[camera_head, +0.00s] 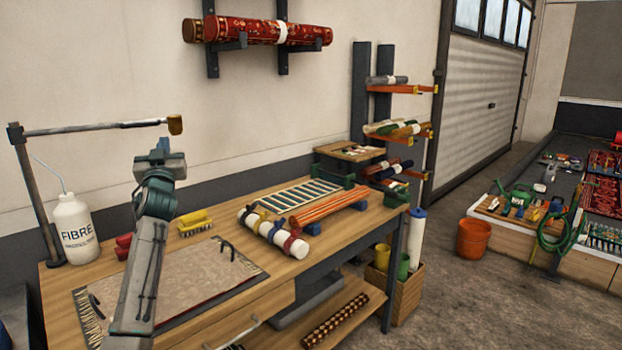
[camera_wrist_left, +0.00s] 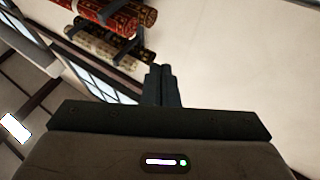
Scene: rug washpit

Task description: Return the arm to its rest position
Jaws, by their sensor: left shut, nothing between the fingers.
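My left arm rises from the bottom of the head view, in front of the wooden workbench (camera_head: 255,278). My left gripper (camera_head: 160,145) is at the top of that arm, raised above the bench and seen against the wall. In the left wrist view its two fingers (camera_wrist_left: 161,70) are together with nothing between them. That view looks up toward rolled rugs (camera_wrist_left: 110,20) on the wall and the windows. My right gripper is not in view.
A small rug (camera_head: 185,275), a yellow brush (camera_head: 195,222) and rolled pieces (camera_head: 275,235) lie on the bench. An orange bucket (camera_head: 473,238) stands on the floor.

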